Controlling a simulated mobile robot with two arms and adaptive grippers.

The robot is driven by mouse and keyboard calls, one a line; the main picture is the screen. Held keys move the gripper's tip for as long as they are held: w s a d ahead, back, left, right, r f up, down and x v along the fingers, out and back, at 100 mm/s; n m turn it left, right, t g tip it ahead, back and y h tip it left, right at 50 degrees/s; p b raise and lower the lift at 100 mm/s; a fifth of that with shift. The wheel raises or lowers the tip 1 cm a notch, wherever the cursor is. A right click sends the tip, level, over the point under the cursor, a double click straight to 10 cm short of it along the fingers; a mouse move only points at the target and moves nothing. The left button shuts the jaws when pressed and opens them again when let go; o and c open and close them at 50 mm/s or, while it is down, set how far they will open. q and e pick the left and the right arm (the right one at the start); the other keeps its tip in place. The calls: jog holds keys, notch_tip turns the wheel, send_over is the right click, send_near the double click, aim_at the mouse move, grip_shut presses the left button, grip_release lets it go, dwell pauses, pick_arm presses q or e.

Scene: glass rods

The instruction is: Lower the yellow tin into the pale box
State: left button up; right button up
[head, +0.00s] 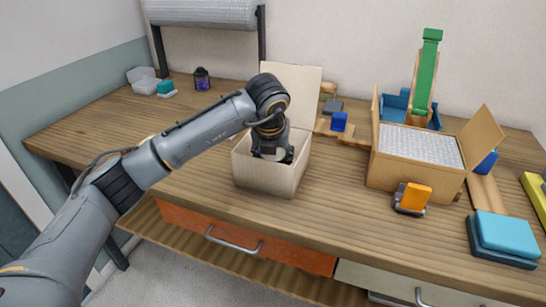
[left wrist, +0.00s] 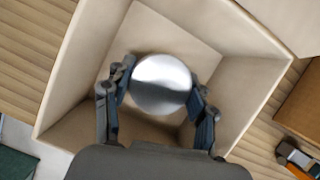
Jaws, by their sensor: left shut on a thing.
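The pale box (head: 268,180) stands open on the wooden bench, with one flap raised at its back; its inner wall also shows in the left wrist view (left wrist: 85,65). My left gripper (head: 272,153) reaches down into the box from above. In the left wrist view, my left gripper (left wrist: 161,88) is shut on the tin (left wrist: 160,80), whose round silvery top faces the camera between the two fingers. The tin's side colour is hidden there, and the box's front wall hides the tin in the head view. I cannot tell whether the tin touches the box floor. My right gripper is not in view.
A cardboard box (head: 415,180) with bubble wrap stands to the right, an orange block (head: 415,196) before it. Blue pads (head: 505,235) lie at the front right. A dark jar (head: 202,79) stands at the back left. The bench left of the pale box is largely clear.

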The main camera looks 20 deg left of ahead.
pick_arm(q)
jog(key=o, duration=1.3)
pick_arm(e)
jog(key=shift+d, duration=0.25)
